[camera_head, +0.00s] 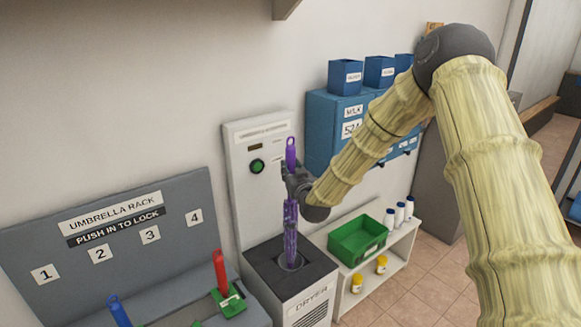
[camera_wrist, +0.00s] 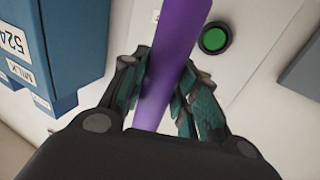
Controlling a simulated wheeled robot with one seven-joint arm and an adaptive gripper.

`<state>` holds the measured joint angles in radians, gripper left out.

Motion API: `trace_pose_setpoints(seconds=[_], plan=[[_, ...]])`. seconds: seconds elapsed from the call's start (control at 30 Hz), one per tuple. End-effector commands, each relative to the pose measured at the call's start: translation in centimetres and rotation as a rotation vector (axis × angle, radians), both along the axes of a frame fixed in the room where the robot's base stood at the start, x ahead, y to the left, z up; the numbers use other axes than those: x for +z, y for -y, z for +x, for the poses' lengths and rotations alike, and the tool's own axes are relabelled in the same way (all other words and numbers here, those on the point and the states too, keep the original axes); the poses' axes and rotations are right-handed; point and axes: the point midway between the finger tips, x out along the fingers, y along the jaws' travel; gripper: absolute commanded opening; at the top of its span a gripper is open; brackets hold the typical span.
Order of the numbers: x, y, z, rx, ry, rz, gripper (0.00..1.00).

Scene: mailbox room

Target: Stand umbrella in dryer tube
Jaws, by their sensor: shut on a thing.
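A purple umbrella (camera_head: 291,218) stands upright with its handle at the top. My gripper (camera_head: 296,180) is shut on it just below the handle; the wrist view shows the purple shaft (camera_wrist: 164,80) between both fingers. The umbrella's lower end reaches the round tube opening (camera_head: 291,261) in the dark top of the dryer (camera_head: 312,268). The tip is hidden, so I cannot tell how deep it sits. The dryer's white back panel (camera_head: 236,185) has a green button (camera_head: 257,166), which also shows in the wrist view (camera_wrist: 214,39).
A grey umbrella rack (camera_head: 75,275) with numbered places stands at the left, holding a red-handled umbrella (camera_head: 219,270) and a blue-handled one (camera_head: 118,310). Right of the dryer, a white shelf (camera_head: 398,250) carries a green bin (camera_head: 357,238) and bottles. Blue mailboxes (camera_head: 325,125) hang above it.

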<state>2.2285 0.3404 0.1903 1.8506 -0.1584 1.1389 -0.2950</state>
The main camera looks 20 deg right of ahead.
Motion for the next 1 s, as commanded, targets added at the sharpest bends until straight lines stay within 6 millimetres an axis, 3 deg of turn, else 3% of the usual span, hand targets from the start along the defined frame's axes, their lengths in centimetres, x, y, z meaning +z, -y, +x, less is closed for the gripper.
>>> trace_pose_setpoints(seconds=[1.0], plan=[[-8.7, -0.1, 0.0, 0.0, 0.001, 0.0, 0.0]])
